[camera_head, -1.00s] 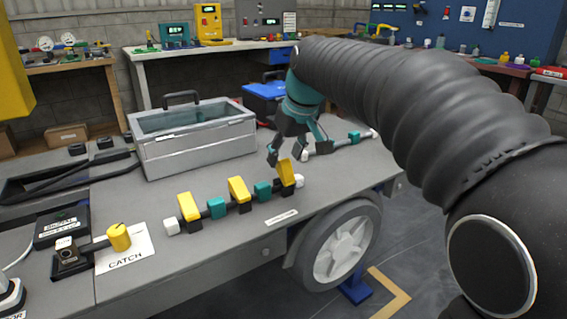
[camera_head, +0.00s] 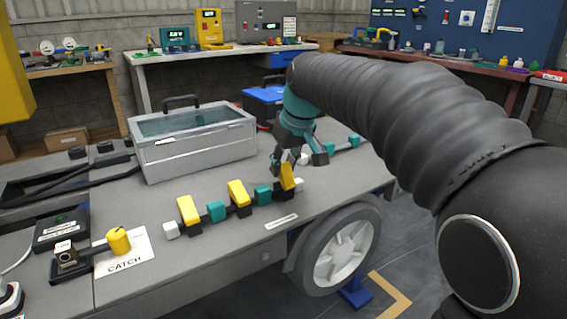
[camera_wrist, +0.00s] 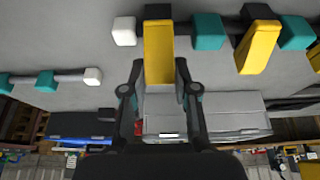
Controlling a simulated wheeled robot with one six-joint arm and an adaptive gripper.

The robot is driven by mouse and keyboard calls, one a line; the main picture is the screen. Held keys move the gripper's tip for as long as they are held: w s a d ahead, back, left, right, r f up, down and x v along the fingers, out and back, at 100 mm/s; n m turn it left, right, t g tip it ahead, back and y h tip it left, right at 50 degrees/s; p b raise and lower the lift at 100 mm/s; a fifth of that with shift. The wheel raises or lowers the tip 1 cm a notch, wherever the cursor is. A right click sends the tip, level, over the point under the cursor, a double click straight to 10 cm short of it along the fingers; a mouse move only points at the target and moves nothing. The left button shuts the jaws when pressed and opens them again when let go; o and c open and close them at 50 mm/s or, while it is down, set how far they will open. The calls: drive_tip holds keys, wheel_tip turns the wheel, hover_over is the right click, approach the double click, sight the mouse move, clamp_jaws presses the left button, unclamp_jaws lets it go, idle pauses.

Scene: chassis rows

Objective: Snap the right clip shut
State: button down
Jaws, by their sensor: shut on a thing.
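The right clip is a yellow lever (camera_head: 287,178) at the right end of a rail with white end caps. It stands tilted up in the head view, unlike a flat part. In the wrist view the yellow lever (camera_wrist: 158,45) lies between my two dark fingers, which are on either side of its near end. My gripper (camera_head: 290,161) is shut on this lever; it also shows in the wrist view (camera_wrist: 159,68). The middle yellow clip (camera_head: 238,193) and left yellow clip (camera_head: 188,210) stand on the same rail, with teal blocks (camera_head: 263,194) between them.
A grey lidded case (camera_head: 200,155) stands behind the rail on the grey chassis deck. A second rail with teal blocks (camera_head: 341,146) lies to the right. A yellow knob (camera_head: 118,240) and the CATCH label (camera_head: 128,262) are front left. A wheel (camera_head: 340,250) sits below the deck edge.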

drive_tip(key=shift+w+a+r+p, duration=0.1)
drive_tip(key=shift+r+p, duration=0.05)
drive_tip(key=shift+p, duration=0.6)
drive_tip(key=g+p, duration=0.1)
drive_tip(key=p, duration=0.1)
drive_tip(key=shift+w+a+h+p, duration=0.1)
drive_tip(key=shift+w+h+p, duration=0.1)
drive_tip(key=shift+h+p, duration=0.15)
drive_tip(key=p, duration=0.1)
drive_tip(key=g+p, duration=0.1)
drive_tip(key=p, duration=0.1)
drive_tip(key=shift+w+a+h, duration=0.2)
drive_tip(key=shift+h, duration=0.05)
drive_tip(key=shift+w+a+f+g+h+p, duration=0.15)
drive_tip(key=shift+w+f+g+h+p, duration=0.1)
drive_tip(key=shift+f+g+h+p, duration=0.2)
drive_tip(key=shift+w+a+f+g+h+p, duration=0.15)
drive_tip(key=shift+w+f+g+h+p, duration=0.15)
drive_tip(key=shift+f+g, duration=0.25)
drive_tip(key=shift+w+a+f+g+h, duration=0.1)
drive_tip(key=shift+f+g+h, duration=0.25)
drive_tip(key=shift+g, duration=0.2)
drive_tip(key=shift+w+a+f+g+h, duration=0.1)
drive_tip(key=shift+f+g+h, duration=0.1)
drive_tip(key=shift+g+h, duration=0.3)
drive_tip(key=c, duration=0.9)
unclamp_jaws()
